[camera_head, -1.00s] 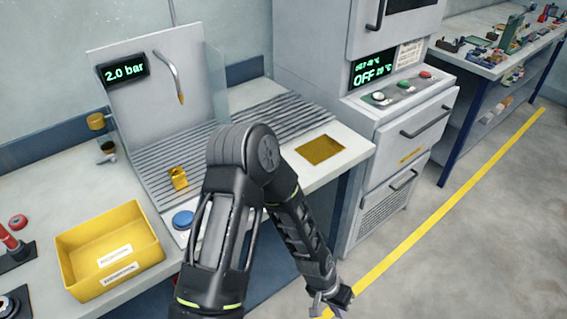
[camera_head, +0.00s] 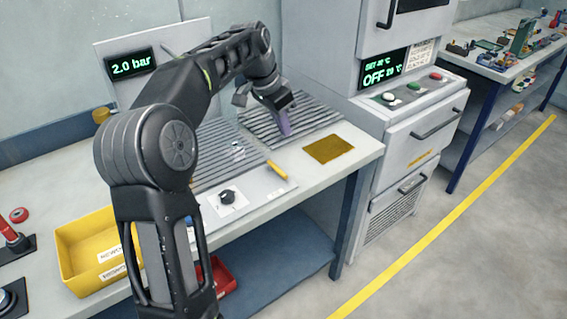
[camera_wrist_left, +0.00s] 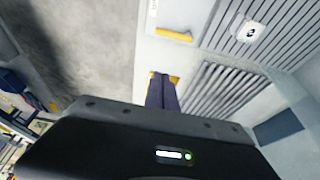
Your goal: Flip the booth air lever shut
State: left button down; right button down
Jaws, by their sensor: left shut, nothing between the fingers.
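The booth air lever appears to be the small yellow handle (camera_head: 278,170) on the pale front strip of the slatted booth bench. It also shows in the wrist view as a yellow bar (camera_wrist_left: 174,35), lying along the strip. My left gripper (camera_head: 284,128) is shut and empty, fingers pointing down over the slats, behind the lever and apart from it. Its closed fingers (camera_wrist_left: 161,92) also show in the wrist view. The pressure display (camera_head: 132,64) reads 2.0 bar. My right gripper is out of view.
A small pale part (camera_head: 237,150) lies on the slats. A yellow bin (camera_head: 78,262) stands left; the oven cabinet (camera_head: 410,140) stands right. My left arm hides part of the booth.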

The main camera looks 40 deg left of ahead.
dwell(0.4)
pick_arm(q)
jog(key=p, duration=0.1)
send_over(277, 171)
jog(key=w+d, duration=0.2)
jog(key=w, duration=0.2)
notch_tip(277, 171, down, 8)
jog(key=shift+w+d+f, duration=0.1)
jog(key=shift+f, duration=0.15)
jog(key=shift+s+a+f+p, duration=0.2)
jog(key=shift+s+f, duration=0.35)
jog(key=shift+f, duration=0.05)
jog(key=shift+s+a+f+p, duration=0.15)
jog(key=shift+s+a+f, duration=0.05)
jog(key=shift+s+f, duration=0.55)
jog(key=shift+s, duration=0.05)
jog(key=shift+f, duration=0.2)
